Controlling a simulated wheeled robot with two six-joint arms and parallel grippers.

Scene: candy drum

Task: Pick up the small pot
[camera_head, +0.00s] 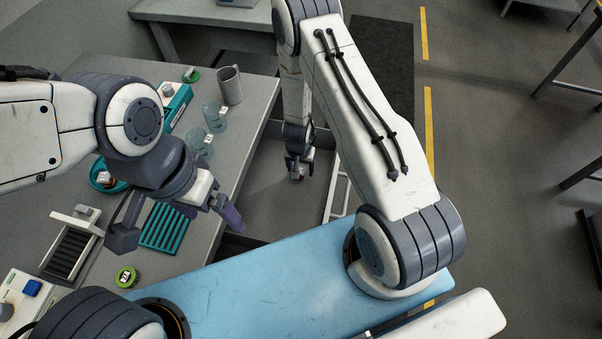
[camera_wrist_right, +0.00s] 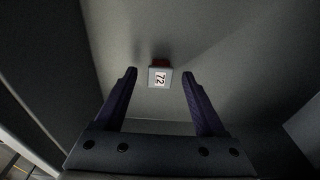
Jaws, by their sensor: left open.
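A small object with a white "72" tag and a red part (camera_wrist_right: 160,75) lies beyond the fingertips of my right gripper (camera_wrist_right: 158,82) in the right wrist view. The fingers are spread wide, with nothing between them. In the head view my right gripper (camera_head: 299,168) hangs low beyond the table's right edge, with a small reddish spot at its tips. I cannot tell whether this tagged object is the small pot. My left gripper (camera_head: 175,222) is open above the table, over a teal slatted rack (camera_head: 165,228). It holds nothing that I can see.
On the grey table (camera_head: 225,125) stand a grey mug (camera_head: 229,85), two clear glass vessels (camera_head: 214,116), a teal round dish (camera_head: 97,179), a dark slotted rack (camera_head: 70,250) and a green-rimmed round item (camera_head: 127,277). A pale frame (camera_head: 340,192) stands right of my right gripper.

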